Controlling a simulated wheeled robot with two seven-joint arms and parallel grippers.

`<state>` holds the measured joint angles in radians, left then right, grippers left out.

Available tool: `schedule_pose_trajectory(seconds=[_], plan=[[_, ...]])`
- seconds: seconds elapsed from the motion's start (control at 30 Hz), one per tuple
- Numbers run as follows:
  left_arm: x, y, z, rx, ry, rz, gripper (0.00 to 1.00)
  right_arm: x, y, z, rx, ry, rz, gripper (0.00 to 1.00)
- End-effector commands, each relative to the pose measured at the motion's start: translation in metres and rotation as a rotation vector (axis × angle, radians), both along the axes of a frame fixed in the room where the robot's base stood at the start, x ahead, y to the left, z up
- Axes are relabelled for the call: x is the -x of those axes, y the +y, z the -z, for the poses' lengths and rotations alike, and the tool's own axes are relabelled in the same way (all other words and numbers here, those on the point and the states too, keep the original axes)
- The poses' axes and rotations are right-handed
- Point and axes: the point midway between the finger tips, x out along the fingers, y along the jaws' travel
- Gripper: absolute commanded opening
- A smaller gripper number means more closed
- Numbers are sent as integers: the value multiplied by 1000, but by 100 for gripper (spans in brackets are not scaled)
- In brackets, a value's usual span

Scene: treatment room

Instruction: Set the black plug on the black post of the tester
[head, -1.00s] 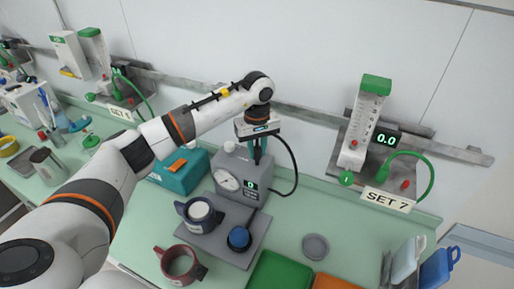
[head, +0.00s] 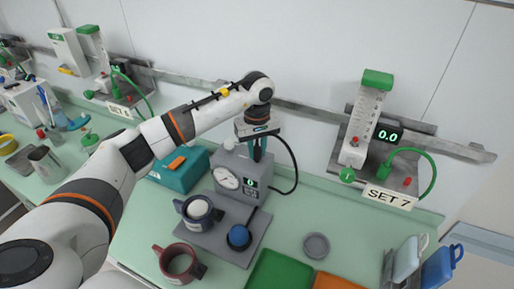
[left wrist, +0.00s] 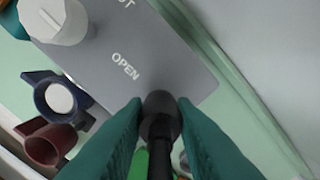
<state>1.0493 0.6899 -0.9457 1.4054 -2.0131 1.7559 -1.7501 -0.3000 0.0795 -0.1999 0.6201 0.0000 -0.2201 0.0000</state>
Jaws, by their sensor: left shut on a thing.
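The grey tester (head: 232,164) with a round gauge and a lit display stands at the back of the bench. My left gripper (head: 257,153) is right over the rear right part of its top. In the left wrist view the green fingers are shut on the black plug (left wrist: 160,112), over the grey tester top (left wrist: 165,55) near the word OPEN. A black cable (head: 292,160) loops from the gripper down the tester's right side. The black post is not visible, and I cannot tell whether the plug touches it. My right gripper is not in view.
A white knob (left wrist: 58,20) rises from the tester top. A teal box (head: 178,170) stands to its left. A grey tray (head: 222,244), a blue mug (head: 197,212) and a red mug (head: 178,263) are in front. The SET 7 rig (head: 368,130) stands on the right.

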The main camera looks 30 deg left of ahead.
Motion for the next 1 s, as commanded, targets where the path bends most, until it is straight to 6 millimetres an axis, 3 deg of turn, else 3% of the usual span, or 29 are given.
schedule_pose_trajectory(seconds=[0.5, 1.0], plan=[[0, 0, 14, -1, 1, 0, 0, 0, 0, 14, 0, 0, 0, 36], [0, 0, 14, 0, 0, 0, 0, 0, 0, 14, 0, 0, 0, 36]])
